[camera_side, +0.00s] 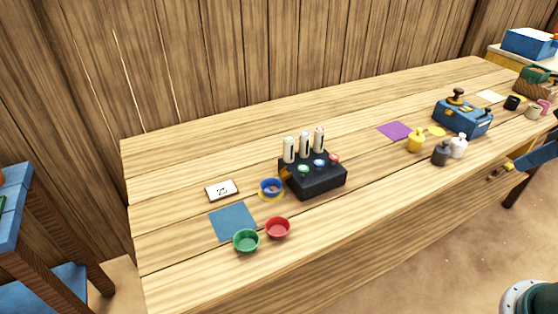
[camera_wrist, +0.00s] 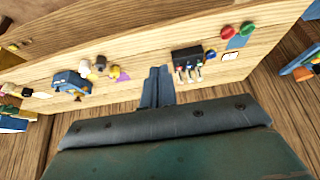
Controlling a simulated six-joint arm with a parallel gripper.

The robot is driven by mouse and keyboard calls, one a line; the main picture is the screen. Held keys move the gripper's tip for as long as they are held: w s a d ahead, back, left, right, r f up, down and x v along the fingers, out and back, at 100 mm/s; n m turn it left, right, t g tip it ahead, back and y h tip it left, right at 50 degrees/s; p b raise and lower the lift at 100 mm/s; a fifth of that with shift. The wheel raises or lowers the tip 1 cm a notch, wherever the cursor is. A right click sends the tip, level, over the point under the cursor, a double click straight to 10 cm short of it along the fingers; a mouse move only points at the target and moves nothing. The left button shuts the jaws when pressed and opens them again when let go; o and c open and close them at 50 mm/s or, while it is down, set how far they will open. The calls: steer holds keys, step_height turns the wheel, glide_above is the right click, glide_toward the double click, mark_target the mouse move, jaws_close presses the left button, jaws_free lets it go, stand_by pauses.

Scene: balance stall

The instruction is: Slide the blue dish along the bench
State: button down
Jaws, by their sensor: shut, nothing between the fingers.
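The blue dish (camera_side: 271,187) stands on the bench (camera_side: 360,120), on a yellow round base, just left of a black box with white cylinders and coloured knobs (camera_side: 318,182). Something small and brownish shows inside it. In the wrist view the dish (camera_wrist: 209,56) is small, beside the black box (camera_wrist: 186,56). My gripper (camera_wrist: 156,72) is shut and empty, its fingers together, well away from the dish. In the side view, a blue part at the right edge looks like my gripper, in front of the bench; I cannot be sure.
A green bowl (camera_side: 246,241) and a red bowl (camera_side: 278,228) stand near a blue mat (camera_side: 232,222). A white card (camera_side: 221,190) lies left of the dish. A blue scale (camera_side: 462,118) and small weights stand to the right.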

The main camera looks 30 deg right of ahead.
steer(key=c, duration=1.4)
jaws_free()
steer(key=shift+w, duration=0.1)
steer(key=shift+c, duration=0.2)
steer(key=n+g+y, duration=0.2)
steer(key=n+g, duration=0.2)
steer(key=n, duration=2.3)
glide_above(276, 195)
steer(key=s+d, duration=0.3)
steer(key=s+d+x, duration=0.2)
steer(key=x, duration=1.4)
steer(key=shift+d+f, duration=0.55)
steer(key=shift+w+f, duration=0.1)
steer(key=shift+w+x, duration=0.15)
steer(key=shift+x, duration=3.25)
steer(key=shift+w+x, duration=0.1)
steer(key=shift+x, duration=3.3)
